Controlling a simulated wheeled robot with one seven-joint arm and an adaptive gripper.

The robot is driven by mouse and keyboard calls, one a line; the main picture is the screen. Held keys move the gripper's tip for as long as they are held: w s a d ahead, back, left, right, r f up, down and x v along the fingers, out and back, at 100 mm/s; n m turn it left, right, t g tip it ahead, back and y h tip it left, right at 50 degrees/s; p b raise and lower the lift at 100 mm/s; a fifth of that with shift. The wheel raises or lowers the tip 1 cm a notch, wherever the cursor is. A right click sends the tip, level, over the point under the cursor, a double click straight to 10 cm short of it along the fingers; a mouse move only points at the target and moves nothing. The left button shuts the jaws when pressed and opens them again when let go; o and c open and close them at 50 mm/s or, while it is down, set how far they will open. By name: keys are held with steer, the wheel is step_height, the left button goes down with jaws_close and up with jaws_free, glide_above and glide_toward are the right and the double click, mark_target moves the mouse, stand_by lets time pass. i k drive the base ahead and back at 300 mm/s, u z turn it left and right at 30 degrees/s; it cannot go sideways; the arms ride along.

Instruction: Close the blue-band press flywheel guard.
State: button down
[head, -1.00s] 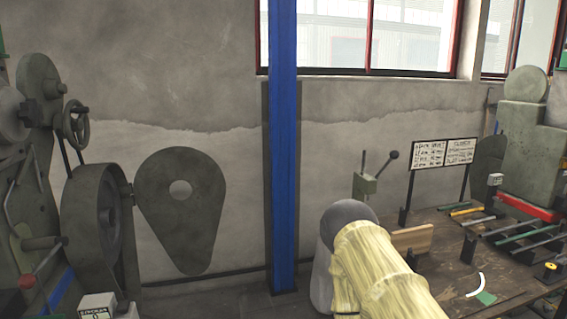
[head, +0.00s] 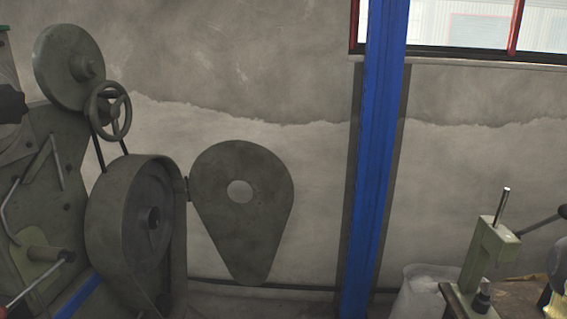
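The flywheel guard (head: 240,239) is a dark grey teardrop plate with a round hole. It stands swung open to the right of the press's flywheel housing (head: 103,225), joined near a hinge at the housing's right edge. The flywheel (head: 152,218) inside the round housing is exposed. A blue band (head: 80,299) shows low on the press (head: 70,145) at the left.
A blue column (head: 377,150) stands right of the guard. A small green bench press (head: 490,255) stands on a bench at the lower right, with a whitish bin (head: 415,295) beside it. A handwheel (head: 108,110) sticks out above the flywheel housing. Bare wall lies behind the guard.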

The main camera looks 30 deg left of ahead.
mark_target(247, 236)
steer(key=u, duration=0.65)
steer(key=i, duration=1)
steer(key=u, duration=0.95)
